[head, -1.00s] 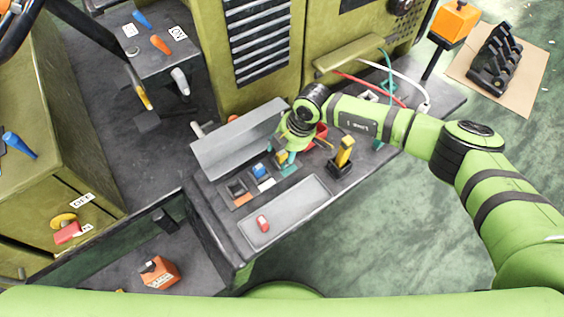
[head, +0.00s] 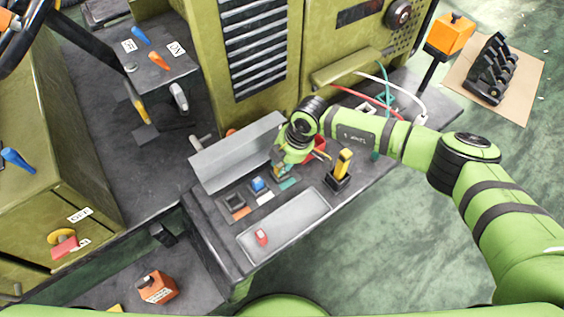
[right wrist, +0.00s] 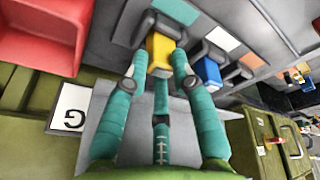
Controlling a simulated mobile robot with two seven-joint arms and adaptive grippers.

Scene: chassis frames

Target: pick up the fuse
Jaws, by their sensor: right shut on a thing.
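My right gripper (head: 280,172) reaches down at the row of coloured slots on the bench. In the right wrist view its teal fingers (right wrist: 160,78) are shut on a yellow fuse-like block (right wrist: 160,50). The block still appears at its dark holder, and I cannot tell whether it is seated or lifted. A blue block (head: 257,184) sits in the neighbouring holder and also shows in the wrist view (right wrist: 208,70). A small red block (head: 261,237) lies in the shallow grey tray (head: 300,210). My left gripper is not in view.
A grey slanted cover (head: 235,153) stands just behind the slots. A red bin (head: 319,148) is close to the right gripper, and a yellow-and-black upright part (head: 342,166) stands to its right. Red, white and green cables run behind my right arm.

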